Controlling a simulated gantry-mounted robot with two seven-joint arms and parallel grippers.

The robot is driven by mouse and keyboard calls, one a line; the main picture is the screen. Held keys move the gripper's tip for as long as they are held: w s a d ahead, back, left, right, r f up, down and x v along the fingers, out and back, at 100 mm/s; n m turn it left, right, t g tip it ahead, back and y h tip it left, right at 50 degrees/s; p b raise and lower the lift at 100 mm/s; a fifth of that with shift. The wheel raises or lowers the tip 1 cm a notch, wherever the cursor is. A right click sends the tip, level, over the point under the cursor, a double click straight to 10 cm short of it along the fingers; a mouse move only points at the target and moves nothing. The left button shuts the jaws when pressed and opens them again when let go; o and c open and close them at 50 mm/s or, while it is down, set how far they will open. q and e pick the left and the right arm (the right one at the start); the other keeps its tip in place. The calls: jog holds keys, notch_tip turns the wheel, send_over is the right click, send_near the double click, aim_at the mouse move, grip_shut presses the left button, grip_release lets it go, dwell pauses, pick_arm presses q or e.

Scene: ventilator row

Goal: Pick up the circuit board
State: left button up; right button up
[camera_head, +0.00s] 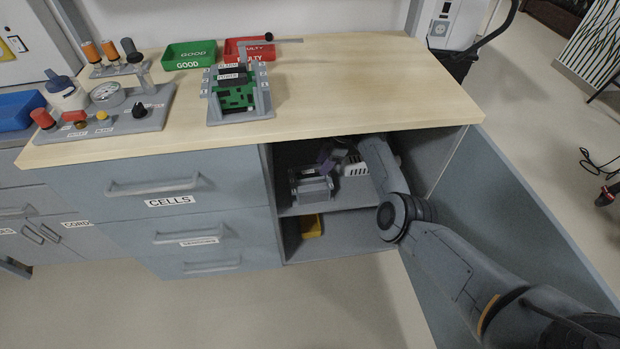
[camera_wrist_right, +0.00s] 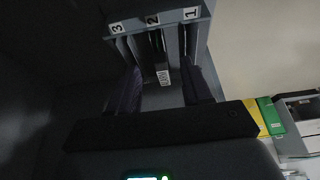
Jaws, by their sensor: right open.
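A green circuit board (camera_head: 236,96) sits in a grey fixture (camera_head: 240,116) on the bench top. A grey rack (camera_head: 311,188) stands on the upper shelf of the open cupboard. In the right wrist view the rack (camera_wrist_right: 160,27) has slots marked 3, 2 and 1. A dark upright piece with a white label (camera_wrist_right: 163,76) shows below number 2; I cannot tell if it is a board. My right gripper (camera_head: 335,160) is inside the cupboard beside the rack. Its open fingers (camera_wrist_right: 160,92) point toward the rack, either side of the labelled piece. My left gripper is out of view.
A green GOOD tray (camera_head: 190,56) and a red FAULTY tray (camera_head: 250,51) stand at the bench's back. A control panel (camera_head: 115,115) is at the left. The cupboard walls and shelf (camera_head: 350,200) closely surround my right arm. A yellow object (camera_head: 311,226) lies below.

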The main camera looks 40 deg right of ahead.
aim_at(313, 171)
jog(key=shift+w+a, duration=0.3)
jog(key=shift+a, duration=0.25)
jog(key=b+x, duration=0.1)
jog(key=x, duration=0.1)
jog(key=b+x, duration=0.1)
jog(key=x, duration=0.1)
jog(key=shift+w+a, duration=0.15)
jog(key=shift+a, duration=0.15)
jog(key=shift+w+a+f, duration=0.1)
jog(key=shift+f, duration=0.4)
